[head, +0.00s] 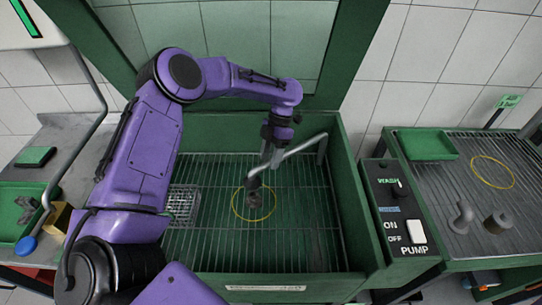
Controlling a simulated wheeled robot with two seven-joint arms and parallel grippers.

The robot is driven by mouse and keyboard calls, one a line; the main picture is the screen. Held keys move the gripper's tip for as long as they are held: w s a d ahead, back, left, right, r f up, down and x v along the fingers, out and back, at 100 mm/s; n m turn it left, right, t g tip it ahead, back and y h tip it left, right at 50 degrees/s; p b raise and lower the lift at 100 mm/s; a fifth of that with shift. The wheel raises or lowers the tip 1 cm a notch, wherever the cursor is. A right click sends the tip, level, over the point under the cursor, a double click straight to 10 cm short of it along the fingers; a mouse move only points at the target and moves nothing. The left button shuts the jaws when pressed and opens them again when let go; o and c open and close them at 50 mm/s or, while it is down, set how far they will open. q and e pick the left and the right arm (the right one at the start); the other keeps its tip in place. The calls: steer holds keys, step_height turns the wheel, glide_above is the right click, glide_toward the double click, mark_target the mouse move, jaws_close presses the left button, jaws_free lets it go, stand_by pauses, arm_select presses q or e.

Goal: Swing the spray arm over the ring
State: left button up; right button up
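The spray arm (301,146) is a grey bent tube standing at the back right of the green wash basin (343,190). It reaches left and forward, and its dark nozzle end (253,183) hangs over the yellow ring (237,212) on the grate. A small dark part (254,200) sits inside the ring, just below the nozzle in the picture. My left gripper (268,158) points down at the tube near its nozzle end and overlaps it in view. The fingers are small and partly merge with the tube, so their closure is unclear. My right gripper is not in view.
A control box (393,215) with a wash knob and pump switch is at the basin's right. A right-hand rack (455,185) holds another yellow ring (492,172) and metal parts. A wire basket (183,204) is at the basin's left. A green tray (12,225) is far left.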

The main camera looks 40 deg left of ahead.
arm_select(q)
step_height(320, 180, up, 3)
steer(key=shift+r+b, duration=0.15)
steer(key=shift+b, duration=0.15)
steer(key=s+d+r+b, duration=0.2)
steer(key=s+d+r, duration=0.5)
steer(key=s, duration=0.5)
step_height(320, 180, up, 3)
steer(key=shift+d+f+b, duration=0.15)
steer(key=shift+d+b, duration=0.05)
steer(key=shift+b, duration=0.15)
steer(key=shift+a, duration=0.1)
